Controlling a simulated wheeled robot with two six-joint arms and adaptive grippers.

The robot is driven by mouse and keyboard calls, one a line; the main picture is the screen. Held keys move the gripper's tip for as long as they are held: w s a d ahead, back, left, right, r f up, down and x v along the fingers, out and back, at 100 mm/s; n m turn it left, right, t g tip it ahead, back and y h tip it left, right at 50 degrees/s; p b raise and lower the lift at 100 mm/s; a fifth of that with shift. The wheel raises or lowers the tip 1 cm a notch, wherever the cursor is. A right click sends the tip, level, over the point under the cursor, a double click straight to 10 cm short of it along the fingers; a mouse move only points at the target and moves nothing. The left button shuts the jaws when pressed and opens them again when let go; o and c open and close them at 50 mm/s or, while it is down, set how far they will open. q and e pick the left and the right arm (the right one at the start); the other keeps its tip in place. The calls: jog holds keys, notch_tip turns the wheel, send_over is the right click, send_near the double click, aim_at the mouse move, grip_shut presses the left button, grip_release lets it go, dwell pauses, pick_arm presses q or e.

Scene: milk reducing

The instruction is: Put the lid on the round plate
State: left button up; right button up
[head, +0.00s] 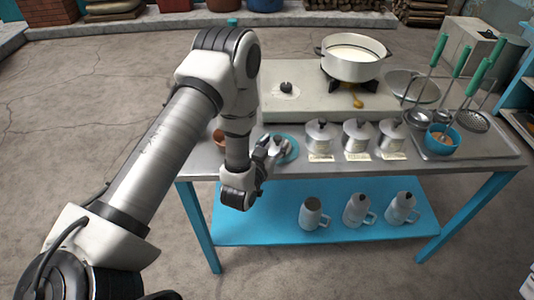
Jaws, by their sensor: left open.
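A round blue plate (292,150) lies near the left front of the grey metal table. My left gripper (272,148) is at the plate's left side, low over the table, with its fingers open. A small grey shape with a dark top shows by the fingertips over the plate; I cannot tell whether it is a lid or part of the gripper. The white pot (352,68) on the stove is uncovered and holds white liquid. Three metal canisters with dark-knobbed lids (321,134) stand right of the plate. My right gripper is out of view.
A brown bowl (219,137) is partly hidden behind my left arm. A tray (465,147) on the right holds green-handled ladles and a blue bowl (443,138). The blue lower shelf (270,215) carries metal mugs. The stove slab (300,100) fills the table's back.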

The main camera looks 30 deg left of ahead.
pick_arm(q)
jog(key=s, duration=0.4)
jog(key=s+d+b, duration=0.1)
jog(key=s, duration=0.1)
jog(key=shift+s+r, duration=0.3)
jog(key=shift+s, duration=0.1)
jog(key=s+b, duration=0.2)
jog(key=s, duration=0.1)
jog(key=shift+d+r, duration=0.2)
jog(key=shift+r, duration=0.2)
